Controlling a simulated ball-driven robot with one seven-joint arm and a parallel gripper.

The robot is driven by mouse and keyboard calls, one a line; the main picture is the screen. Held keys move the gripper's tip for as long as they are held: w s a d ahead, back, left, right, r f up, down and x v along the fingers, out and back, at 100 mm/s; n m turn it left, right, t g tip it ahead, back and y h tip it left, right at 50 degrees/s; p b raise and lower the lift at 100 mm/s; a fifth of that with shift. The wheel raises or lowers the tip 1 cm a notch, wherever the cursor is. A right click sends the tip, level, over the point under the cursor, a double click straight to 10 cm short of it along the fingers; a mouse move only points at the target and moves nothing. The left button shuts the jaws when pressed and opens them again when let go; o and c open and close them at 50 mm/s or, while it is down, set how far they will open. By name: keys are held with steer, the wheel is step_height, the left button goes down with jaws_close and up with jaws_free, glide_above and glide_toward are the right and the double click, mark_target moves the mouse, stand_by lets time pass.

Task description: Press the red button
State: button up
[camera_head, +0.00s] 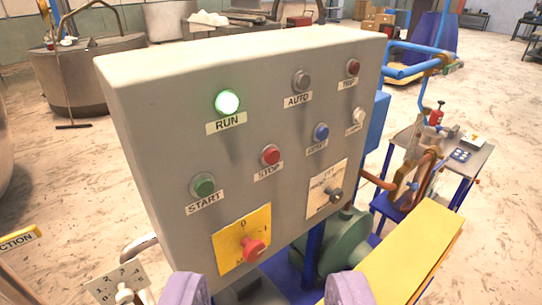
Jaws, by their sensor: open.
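The red button (270,155) sits on the front of a grey control panel (160,118), above a label reading STOP. To its left is a green START button (203,184), and to its right a blue button (321,132). My gripper (265,292) shows as two purple fingertips at the bottom edge, apart and with nothing between them. It is below the red button in the picture and not touching it. A red rotary knob (254,249) on a yellow plate lies between the gripper and the button in the picture.
A lit green RUN lamp (227,102) and other dark lamps are on the panel's upper part. A selector switch (335,194) is at lower right. A yellow beam (415,250) and green machine body (337,240) stand at right. Open floor lies to the left.

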jaws_close()
stand_by(1.5)
